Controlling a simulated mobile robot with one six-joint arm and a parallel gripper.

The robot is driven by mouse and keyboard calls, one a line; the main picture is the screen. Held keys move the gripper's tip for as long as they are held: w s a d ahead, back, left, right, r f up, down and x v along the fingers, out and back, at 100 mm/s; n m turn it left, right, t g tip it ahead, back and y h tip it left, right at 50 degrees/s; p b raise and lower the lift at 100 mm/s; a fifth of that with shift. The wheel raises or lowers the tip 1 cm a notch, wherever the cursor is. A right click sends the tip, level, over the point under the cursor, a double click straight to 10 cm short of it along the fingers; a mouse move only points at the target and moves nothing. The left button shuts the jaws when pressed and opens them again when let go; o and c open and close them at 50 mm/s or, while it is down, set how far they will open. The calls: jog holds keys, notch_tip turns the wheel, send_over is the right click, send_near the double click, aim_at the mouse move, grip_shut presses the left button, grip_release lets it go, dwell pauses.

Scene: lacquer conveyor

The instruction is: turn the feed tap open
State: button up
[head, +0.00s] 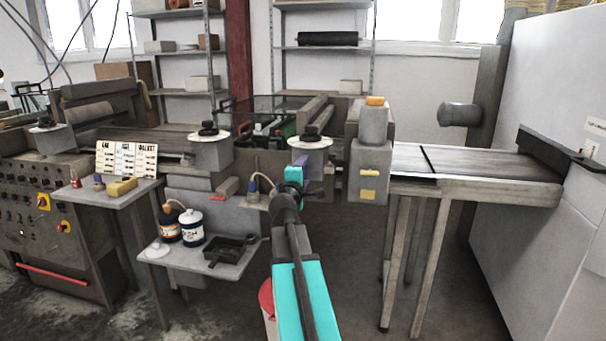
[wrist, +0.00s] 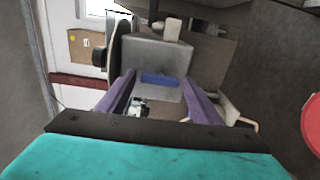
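My gripper (head: 298,172) is at the middle of the lacquer machine in the head view, just below a grey pot with a white rim and black knob (head: 311,136). In the wrist view its two purple fingers (wrist: 159,80) are spread apart with nothing held. A small blue bar (wrist: 159,79) shows between the fingertips on the face of a grey block (wrist: 148,60). It may be the feed tap's handle; I cannot tell for sure. It appears apart from both fingers. My wrist and arm hide this spot in the head view.
A low shelf (head: 190,256) at left carries a brown bottle (head: 169,226), a white jar (head: 191,228) and a black tray (head: 231,249). A red bucket (head: 267,297) stands beside my arm. A grey post (head: 369,160) and conveyor table (head: 450,165) are at right.

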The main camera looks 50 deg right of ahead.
jog(key=shift+o, duration=0.2)
jog(key=shift+a, duration=0.15)
jog(key=b+v, duration=0.2)
jog(key=v, duration=0.6)
jog(key=shift+a+f, duration=0.15)
jog(key=shift+a, duration=0.05)
jog(key=shift+s+a+b, duration=0.2)
jog(key=shift+s+b, duration=0.05)
jog(key=shift+b, duration=0.95)
jog(key=b+v, duration=0.1)
jog(key=b, duration=0.4)
jog(key=shift+s+a, duration=0.15)
jog(key=shift+a, duration=0.2)
jog(key=b+v, duration=0.3)
